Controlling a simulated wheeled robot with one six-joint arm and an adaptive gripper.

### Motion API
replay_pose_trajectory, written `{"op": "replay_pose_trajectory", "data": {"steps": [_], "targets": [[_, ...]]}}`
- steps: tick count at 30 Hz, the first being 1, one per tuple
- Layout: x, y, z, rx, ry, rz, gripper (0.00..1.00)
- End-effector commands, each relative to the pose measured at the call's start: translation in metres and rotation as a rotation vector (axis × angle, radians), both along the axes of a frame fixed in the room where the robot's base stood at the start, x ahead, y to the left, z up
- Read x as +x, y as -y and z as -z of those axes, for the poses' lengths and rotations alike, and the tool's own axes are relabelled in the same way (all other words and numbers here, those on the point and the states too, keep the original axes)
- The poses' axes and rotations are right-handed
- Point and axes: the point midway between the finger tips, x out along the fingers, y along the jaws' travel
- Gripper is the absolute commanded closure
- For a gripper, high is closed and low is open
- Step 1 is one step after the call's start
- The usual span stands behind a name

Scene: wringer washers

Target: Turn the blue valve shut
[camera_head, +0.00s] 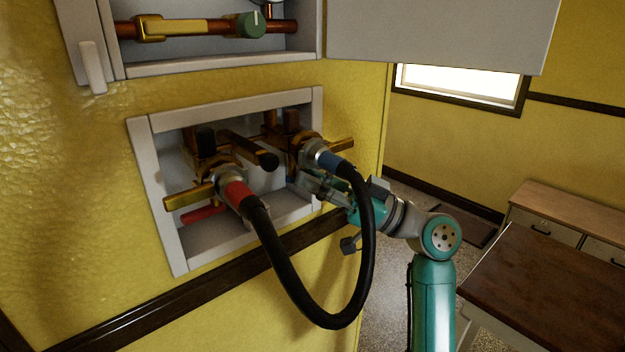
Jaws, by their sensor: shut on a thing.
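The blue valve (298,150) is a brass fitting on the right side of a white recessed wall box. A black hose with a blue collar (328,161) is joined to it, and a brass bar sticks out to its right. My gripper (309,184) reaches in from the right, just under the blue collar and partly behind the hose. It is shut on the blue valve's handle, which is mostly hidden by the fingers and hose, so its exact angle cannot be told.
A similar brass valve (209,170) with a red-collared hose end and red handle (205,214) sits at left in the box. The black hose (335,318) loops down in front of my gripper. An open white cabinet (215,62) is above; a brown-topped counter (550,275) stands at right.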

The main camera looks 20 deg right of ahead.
Motion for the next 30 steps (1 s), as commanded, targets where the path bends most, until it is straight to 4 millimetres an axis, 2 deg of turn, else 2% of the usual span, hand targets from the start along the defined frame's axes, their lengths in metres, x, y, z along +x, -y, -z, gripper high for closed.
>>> {"op": "replay_pose_trajectory", "data": {"steps": [21,30], "targets": [[0.016,0.006,-0.001,0.000,0.000,-0.482,1.00],[0.020,0.005,0.000,0.001,-0.001,-0.607,1.00]]}}
